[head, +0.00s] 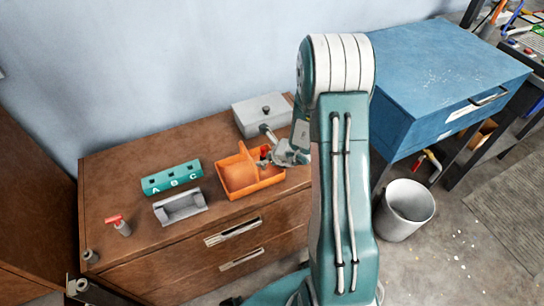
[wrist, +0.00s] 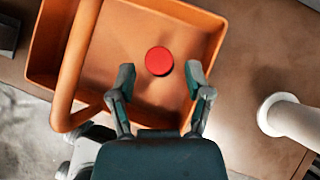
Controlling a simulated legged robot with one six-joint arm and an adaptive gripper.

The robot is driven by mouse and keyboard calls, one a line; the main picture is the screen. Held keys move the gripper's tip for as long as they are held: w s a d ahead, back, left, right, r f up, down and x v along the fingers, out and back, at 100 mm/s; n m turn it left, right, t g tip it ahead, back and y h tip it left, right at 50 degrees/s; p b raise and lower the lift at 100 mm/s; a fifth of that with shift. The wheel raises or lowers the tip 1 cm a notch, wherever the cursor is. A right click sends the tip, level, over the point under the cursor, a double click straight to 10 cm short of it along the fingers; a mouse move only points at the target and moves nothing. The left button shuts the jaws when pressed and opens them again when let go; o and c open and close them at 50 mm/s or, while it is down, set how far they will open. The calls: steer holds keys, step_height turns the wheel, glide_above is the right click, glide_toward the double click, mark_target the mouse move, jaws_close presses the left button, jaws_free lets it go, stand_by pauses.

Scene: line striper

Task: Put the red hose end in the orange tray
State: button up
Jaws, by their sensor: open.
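The orange tray (head: 237,185) stands on the brown cabinet top, and it also shows in the wrist view (wrist: 110,75). The red hose end (wrist: 159,61) shows as a red disc within the tray's outline in the wrist view. In the head view it is a small red shape (head: 264,150) at the tray's right rear side. My gripper (wrist: 160,75) is open, with one fingertip on each side of the red disc and a visible gap to each. In the head view my gripper (head: 275,157) is partly hidden by my arm. Whether the red piece rests on the tray floor is unclear.
A grey box (head: 255,117) with a pale pipe (wrist: 290,120) stands behind the tray. A teal block marked A B C (head: 172,178), a grey holder (head: 180,208) and a red-topped bottle (head: 119,225) stand to the left. A blue cabinet (head: 440,75) is at right.

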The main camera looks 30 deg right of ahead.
steer(key=v, duration=1.1)
steer(key=s+a+r+n+g+y, duration=0.1)
steer(key=s+a+r+n, duration=0.2)
steer(key=a+r+n, duration=0.4)
steer(key=s+a+r+n+g+y, duration=0.1)
steer(key=s+a+r+n, duration=0.2)
steer(key=a+r+n, duration=0.35)
steer(key=s+r+n+h, duration=0.5)
steer(key=s+r+n, duration=0.4)
steer(key=s+n, duration=0.4)
steer(key=d+n, duration=0.1)
steer(key=n, duration=0.4)
steer(key=shift+r, duration=0.15)
steer(key=shift+w, duration=0.1)
